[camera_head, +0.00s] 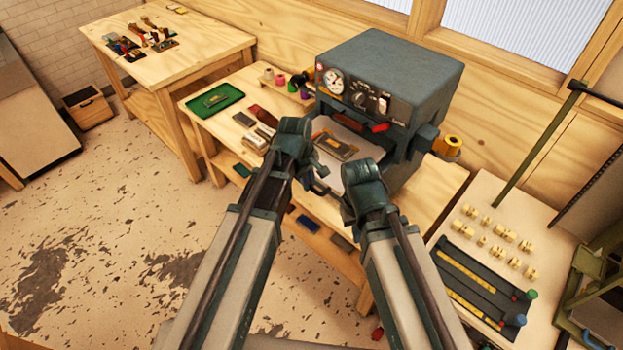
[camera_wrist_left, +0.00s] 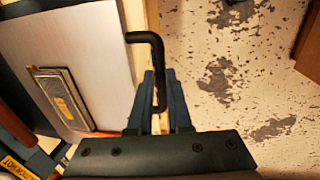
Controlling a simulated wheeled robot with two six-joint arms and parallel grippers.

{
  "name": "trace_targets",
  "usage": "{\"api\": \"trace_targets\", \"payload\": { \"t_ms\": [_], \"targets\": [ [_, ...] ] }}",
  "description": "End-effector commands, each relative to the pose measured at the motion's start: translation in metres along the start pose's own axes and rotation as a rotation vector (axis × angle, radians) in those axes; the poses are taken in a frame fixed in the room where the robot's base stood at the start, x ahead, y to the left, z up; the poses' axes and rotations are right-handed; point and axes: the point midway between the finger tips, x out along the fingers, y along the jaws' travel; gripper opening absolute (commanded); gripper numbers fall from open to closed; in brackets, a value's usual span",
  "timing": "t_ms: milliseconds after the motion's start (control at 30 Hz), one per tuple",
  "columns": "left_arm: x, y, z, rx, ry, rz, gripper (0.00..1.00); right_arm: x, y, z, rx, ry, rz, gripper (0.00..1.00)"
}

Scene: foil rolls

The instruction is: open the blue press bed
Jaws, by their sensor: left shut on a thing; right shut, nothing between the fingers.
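The blue-grey press (camera_head: 390,70) stands on the wooden bench. Its pale flat bed (camera_head: 362,178) shows in front of the press opening, with a framed metal plate (camera_head: 336,145) lying on it. In the left wrist view the bed (camera_wrist_left: 75,40) and the plate (camera_wrist_left: 62,98) are at the left. A black bent handle (camera_wrist_left: 146,37) stands out from the bed's front edge. My left gripper (camera_wrist_left: 160,98) is shut on this handle. In the head view my left gripper (camera_head: 316,183) is at the bed's front left. My right gripper (camera_head: 346,208) is shut and empty by the bed's front right.
A green tray (camera_head: 214,99) and small tools lie on the bench left of the press. Several coloured rolls stand by the press's left side. At the right, a table holds several brass pieces (camera_head: 505,233) and a dark rack (camera_head: 480,285). Floor is open at the left.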

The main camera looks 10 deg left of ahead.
Motion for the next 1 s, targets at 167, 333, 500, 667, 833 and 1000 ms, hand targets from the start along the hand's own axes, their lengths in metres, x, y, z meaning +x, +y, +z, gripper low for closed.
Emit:
{"api": "trace_targets", "payload": {
  "t_ms": [167, 333, 500, 667, 833, 1000],
  "targets": [
    [0.0, -0.001, 0.0, 0.0, 0.0, -0.001, 0.0, 0.0, 0.0, 0.0, 0.0, 0.0, 0.0, 0.0],
    [0.0, -0.001, 0.0, 0.0, 0.0, -0.001, 0.23, 0.0, 0.0, 0.0, 0.0, 0.0, 0.0, 0.0],
    [0.0, 0.0, 0.0, 0.0, 0.0, 0.0, 0.3, 0.0, 0.0, 0.0, 0.0, 0.0, 0.0, 0.0],
    [0.0, 0.0, 0.0, 0.0, 0.0, 0.0, 0.3, 0.0, 0.0, 0.0, 0.0, 0.0, 0.0, 0.0],
    [-0.005, 0.0, 0.0, 0.0, 0.0, 0.0, 0.3, -0.005, 0.001, 0.0, 0.001, 0.0, 0.0, 0.0],
    [-0.019, 0.001, 0.0, 0.0, 0.0, 0.0, 0.3, -0.019, 0.002, 0.001, 0.003, 0.0, -0.001, 0.0]
  ]
}}
